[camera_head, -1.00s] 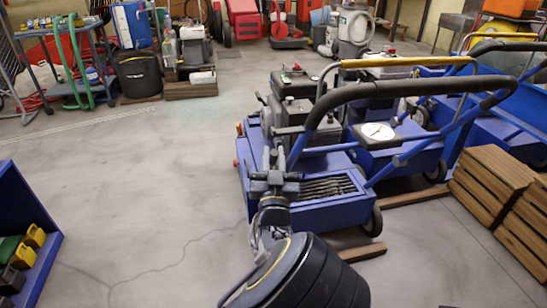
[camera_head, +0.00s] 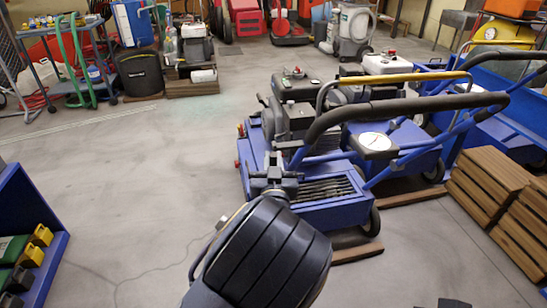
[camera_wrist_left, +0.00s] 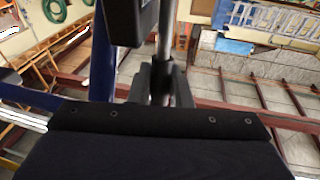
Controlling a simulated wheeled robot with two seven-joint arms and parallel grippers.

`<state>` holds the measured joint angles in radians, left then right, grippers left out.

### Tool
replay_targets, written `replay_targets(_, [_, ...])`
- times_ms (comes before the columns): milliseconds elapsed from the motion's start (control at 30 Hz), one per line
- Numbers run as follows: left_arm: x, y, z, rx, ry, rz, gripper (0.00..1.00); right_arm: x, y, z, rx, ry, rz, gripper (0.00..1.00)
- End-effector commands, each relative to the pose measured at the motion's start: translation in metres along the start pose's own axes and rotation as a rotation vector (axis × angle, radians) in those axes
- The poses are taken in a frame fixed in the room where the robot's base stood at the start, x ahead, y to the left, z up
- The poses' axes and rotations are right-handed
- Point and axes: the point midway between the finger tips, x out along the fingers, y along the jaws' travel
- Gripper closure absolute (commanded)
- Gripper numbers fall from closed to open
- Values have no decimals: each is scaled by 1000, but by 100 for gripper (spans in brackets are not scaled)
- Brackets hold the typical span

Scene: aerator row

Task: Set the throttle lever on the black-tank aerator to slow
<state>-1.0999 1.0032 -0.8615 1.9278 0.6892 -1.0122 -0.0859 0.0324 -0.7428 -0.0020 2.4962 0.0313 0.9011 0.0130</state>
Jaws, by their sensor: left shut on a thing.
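The black-tank aerator is the nearest blue machine (camera_head: 325,215), with a black tank (camera_head: 297,116) on its engine, a black-gripped handle (camera_head: 400,108) and a white dial (camera_head: 374,140). My left gripper (camera_head: 274,162) is at the near left side of this machine, below the tank. In the left wrist view its fingers (camera_wrist_left: 160,82) are shut on a slim grey rod, which looks like the throttle lever (camera_wrist_left: 165,38). A dark box (camera_wrist_left: 138,22) is just left of the rod. In the head view the lever is not clearly seen.
Wooden crates (camera_head: 490,180) are at the right. A blue shelf (camera_head: 35,240) is at the lower left. The floor to the left is clear.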

Motion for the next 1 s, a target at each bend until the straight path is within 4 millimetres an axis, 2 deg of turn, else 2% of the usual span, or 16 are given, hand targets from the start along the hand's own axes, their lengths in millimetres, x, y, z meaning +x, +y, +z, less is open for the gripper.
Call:
replay_targets(100, [0, 0, 1, 1, -1, 0, 100, 1, 0, 0, 0, 0, 0, 100])
replay_targets(133, [0, 0, 1, 1, -1, 0, 80, 1, 0, 0, 0, 0, 0, 100])
replay_targets(167, [0, 0, 1, 1, -1, 0, 76, 1, 0, 0, 0, 0, 0, 100])
replay_targets(433, [-1, 0, 0, 0, 1, 0, 76, 0, 0, 0, 0, 0, 0, 100])
replay_targets(533, [-6, 1, 0, 0, -1, 1, 76, -1, 0, 0, 0, 0, 0, 100])
replay_targets(800, [-50, 1, -1, 1, -3, 2, 76, -8, -4, -4, 0, 0, 0, 100])
replay_targets(1000, [-74, 1, 0, 1, -1, 2, 76, -11, -5, -5, 0, 0, 0, 100])
